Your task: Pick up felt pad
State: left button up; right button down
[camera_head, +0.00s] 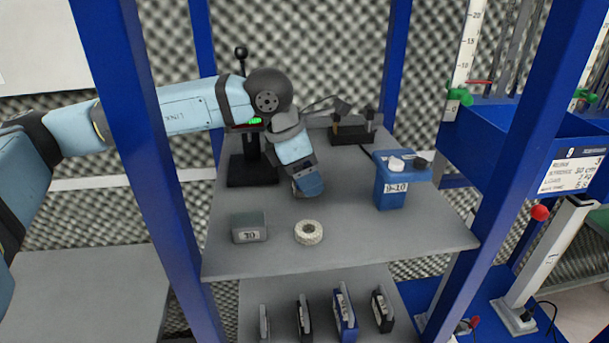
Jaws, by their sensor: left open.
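No thing in view is plainly marked as the felt pad. A pale, speckled ring-shaped piece (309,232) lies flat on the grey shelf, and I cannot tell whether it is felt. A small grey block (248,228) with a number label sits to its left. My left gripper (308,190) reaches in from the left and points down over the shelf, behind the ring and apart from it. It is open, and I see nothing held; its fingertips are small and partly hidden. My right gripper is out of view.
A blue stand labelled 9-10 (391,188) carries small white and dark pieces at the right. A black post stand (252,171) and a dark block with upright pegs (351,134) stand behind. Blue uprights (165,200) frame the shelf. Its front right is clear.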

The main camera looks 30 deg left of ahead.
pick_arm(q)
jog(key=c, duration=0.9)
jog(key=shift+o, duration=0.2)
jog(key=shift+r, duration=0.15)
notch_tip(320, 180, up, 18)
jog(key=b, duration=0.2)
jog(key=shift+b, duration=0.3)
jog(key=shift+o, duration=0.7)
jog(key=shift+f, duration=0.2)
jog(key=shift+c, duration=0.2)
